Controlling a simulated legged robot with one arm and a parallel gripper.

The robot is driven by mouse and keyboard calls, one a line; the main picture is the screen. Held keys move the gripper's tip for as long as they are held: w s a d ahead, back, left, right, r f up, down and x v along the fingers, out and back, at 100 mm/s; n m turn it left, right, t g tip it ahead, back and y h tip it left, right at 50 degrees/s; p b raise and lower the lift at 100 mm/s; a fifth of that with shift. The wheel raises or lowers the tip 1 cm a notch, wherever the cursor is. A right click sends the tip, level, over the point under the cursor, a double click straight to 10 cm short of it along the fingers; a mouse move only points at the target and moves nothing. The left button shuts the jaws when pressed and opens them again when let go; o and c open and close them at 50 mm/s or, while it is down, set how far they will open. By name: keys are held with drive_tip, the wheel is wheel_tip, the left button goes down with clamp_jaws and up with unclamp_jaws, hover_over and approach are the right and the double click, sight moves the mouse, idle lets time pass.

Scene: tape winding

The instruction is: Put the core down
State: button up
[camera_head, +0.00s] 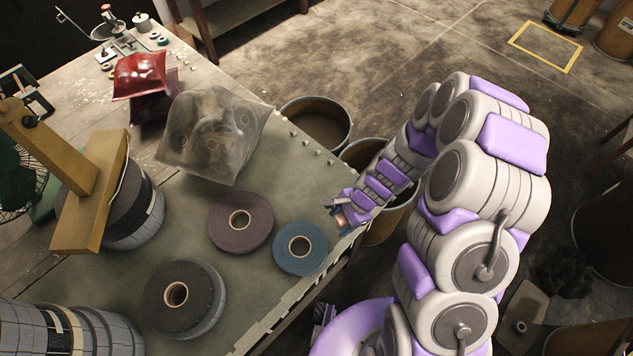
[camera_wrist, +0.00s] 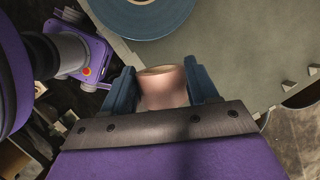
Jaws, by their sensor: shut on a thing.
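The core is a small pinkish-tan cylinder (camera_wrist: 163,88), seen between the two dark fingers in the wrist view. My gripper (camera_wrist: 163,90) is shut on it, with one finger on each side. In the head view my gripper (camera_head: 341,217) is at the table's right edge, just right of the blue tape roll, and the core (camera_head: 342,220) shows only as a small tan patch between the fingers. The core's lower part is hidden by the gripper's front plate in the wrist view. I cannot tell its height above the table edge.
A blue tape roll (camera_head: 300,247), a mauve roll (camera_head: 240,222) and black rolls (camera_head: 184,299) lie on the table (camera_head: 255,290). A clear bag (camera_head: 213,135) and red pouch (camera_head: 139,75) are farther back. Open bins (camera_head: 316,122) stand beyond the table edge. Bare table shows between the rolls.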

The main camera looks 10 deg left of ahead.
drive_tip(key=shift+s+a+f, duration=0.1)
drive_tip(key=shift+s+a, duration=0.05)
drive_tip(key=shift+s, duration=0.2)
drive_tip(key=shift+a+f, duration=0.1)
drive_tip(key=shift+a, duration=0.1)
drive_tip(key=w+a, duration=0.3)
drive_tip(key=w, duration=0.1)
drive_tip(key=w+a+f+b, duration=0.1)
drive_tip(key=w+a, duration=0.2)
drive_tip(key=w, duration=0.1)
drive_tip(key=w+a, duration=0.3)
drive_tip(key=w, duration=0.1)
drive_tip(key=shift+w+a+f, duration=0.1)
drive_tip(key=shift+a+f, duration=0.1)
drive_tip(key=shift+a, duration=0.1)
drive_tip(key=shift+f+b, duration=0.65)
drive_tip(key=shift+f, duration=1.2)
drive_tip(key=o, duration=1)
drive_tip(key=shift+o, duration=0.2)
drive_tip(key=shift+r, duration=0.1)
drive_tip(key=p+v, duration=0.2)
drive_tip(key=v, duration=1)
